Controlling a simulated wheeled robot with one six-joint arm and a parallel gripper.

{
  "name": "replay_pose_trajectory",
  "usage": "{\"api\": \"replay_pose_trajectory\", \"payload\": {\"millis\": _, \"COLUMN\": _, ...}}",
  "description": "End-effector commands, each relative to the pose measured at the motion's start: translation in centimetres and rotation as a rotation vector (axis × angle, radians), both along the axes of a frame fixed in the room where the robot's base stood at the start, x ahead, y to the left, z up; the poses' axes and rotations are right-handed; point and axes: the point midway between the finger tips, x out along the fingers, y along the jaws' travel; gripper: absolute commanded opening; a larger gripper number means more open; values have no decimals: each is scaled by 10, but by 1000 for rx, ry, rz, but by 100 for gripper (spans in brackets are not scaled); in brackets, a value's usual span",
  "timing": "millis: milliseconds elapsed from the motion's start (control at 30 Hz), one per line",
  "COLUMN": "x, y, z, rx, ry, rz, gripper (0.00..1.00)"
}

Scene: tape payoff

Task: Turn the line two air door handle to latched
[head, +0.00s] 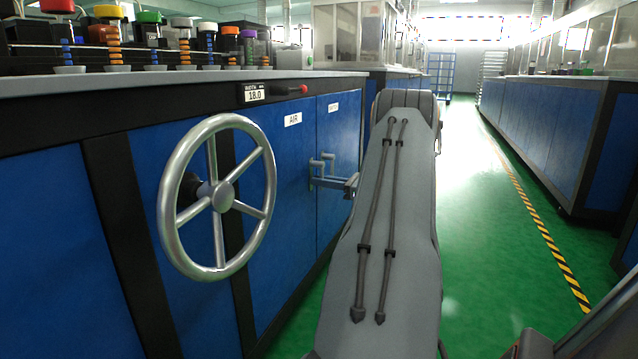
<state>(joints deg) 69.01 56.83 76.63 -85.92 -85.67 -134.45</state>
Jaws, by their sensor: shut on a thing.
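The blue air door (284,205) carries a white "AIR" label (293,119) and is closed in the cabinet front. A small grey metal handle (328,161) stands out near the seam at the door's right edge. My gripper (318,181) reaches in from the right, from behind my grey arm, and is shut on the handle. The parts are small and similar in grey, so the exact grip and the handle's angle are hard to tell. My arm hides the area right of the handle.
A large silver handwheel (218,197) juts out left of the handle. A red knob (303,89) and an "18.0" display (255,92) sit under the worktop edge. Green floor (500,260) is clear to the right, with a striped line (545,235).

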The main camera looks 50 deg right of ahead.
Motion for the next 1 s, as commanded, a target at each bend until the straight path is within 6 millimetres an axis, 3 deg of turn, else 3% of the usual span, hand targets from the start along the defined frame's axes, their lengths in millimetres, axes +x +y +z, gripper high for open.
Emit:
{"api": "replay_pose_trajectory", "payload": {"millis": 33, "x": 0, "y": -1, "z": 0, "rx": -2, "ry": -1, "rz": -1, "gripper": 0}}
{"api": "replay_pose_trajectory", "payload": {"millis": 67, "x": 0, "y": -1, "z": 0, "rx": -2, "ry": -1, "rz": -2, "gripper": 14}}
{"api": "replay_pose_trajectory", "payload": {"millis": 167, "x": 0, "y": 0, "z": 0, "rx": -2, "ry": -1, "rz": -1, "gripper": 31}}
{"api": "replay_pose_trajectory", "payload": {"millis": 567, "x": -3, "y": 0, "z": 1, "rx": 0, "ry": 0, "rz": -1, "gripper": 31}}
{"api": "replay_pose_trajectory", "payload": {"millis": 1000, "x": -62, "y": -17, "z": 2, "rx": 0, "ry": 0, "rz": -2, "gripper": 31}}
